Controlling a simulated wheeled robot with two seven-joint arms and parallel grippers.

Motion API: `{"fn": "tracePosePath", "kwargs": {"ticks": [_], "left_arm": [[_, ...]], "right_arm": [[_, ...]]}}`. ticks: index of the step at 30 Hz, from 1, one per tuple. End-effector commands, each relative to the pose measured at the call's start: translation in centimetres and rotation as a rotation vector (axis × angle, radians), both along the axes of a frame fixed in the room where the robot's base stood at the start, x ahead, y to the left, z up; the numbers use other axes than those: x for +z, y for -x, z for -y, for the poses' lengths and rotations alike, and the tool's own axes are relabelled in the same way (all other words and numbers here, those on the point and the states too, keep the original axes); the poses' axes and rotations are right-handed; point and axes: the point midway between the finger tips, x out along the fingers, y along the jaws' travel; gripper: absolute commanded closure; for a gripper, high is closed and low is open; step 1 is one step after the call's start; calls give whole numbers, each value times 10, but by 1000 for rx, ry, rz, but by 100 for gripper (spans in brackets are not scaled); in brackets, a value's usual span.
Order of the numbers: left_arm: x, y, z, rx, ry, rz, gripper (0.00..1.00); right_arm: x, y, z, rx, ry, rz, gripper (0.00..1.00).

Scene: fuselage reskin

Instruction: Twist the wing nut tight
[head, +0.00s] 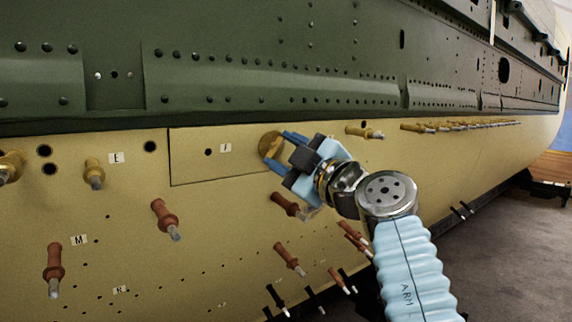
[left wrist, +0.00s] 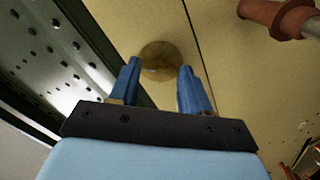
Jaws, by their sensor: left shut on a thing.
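A round brass-coloured piece (head: 268,141), which I take for the wing nut, sits on the cream skin panel (head: 220,168) near its right end, right of the "I" label. My left gripper (head: 277,150) reaches it from the right, with its blue fingers on either side. In the left wrist view the brass piece (left wrist: 161,62) lies at and beyond the fingertips (left wrist: 158,78). The gripper is shut on it. Any wings are hidden or too blurred to make out. My right gripper is not in view.
Several copper-coloured fasteners (head: 164,219) stick out of the cream skin, one (head: 289,204) just below my left gripper. A brass fastener (head: 364,131) stands to its right, with a row of others beyond. The green riveted skin (head: 270,60) bulges above. Grey floor (head: 510,255) is clear at right.

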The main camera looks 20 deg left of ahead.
Motion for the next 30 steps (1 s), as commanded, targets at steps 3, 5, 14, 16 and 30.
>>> {"fn": "tracePosePath", "kwargs": {"ticks": [3, 5, 14, 16, 30], "left_arm": [[-5, 0, 0, 24, -60, -86, 84], [-5, 0, 0, 35, -94, -130, 84], [-4, 0, 0, 92, -266, -353, 84], [-4, 0, 0, 105, -307, -404, 84], [-3, 0, 0, 194, -577, -749, 84]], "right_arm": [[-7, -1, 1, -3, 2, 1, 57], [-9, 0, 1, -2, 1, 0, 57], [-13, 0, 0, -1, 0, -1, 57], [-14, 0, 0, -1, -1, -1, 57], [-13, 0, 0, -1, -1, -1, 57]]}}
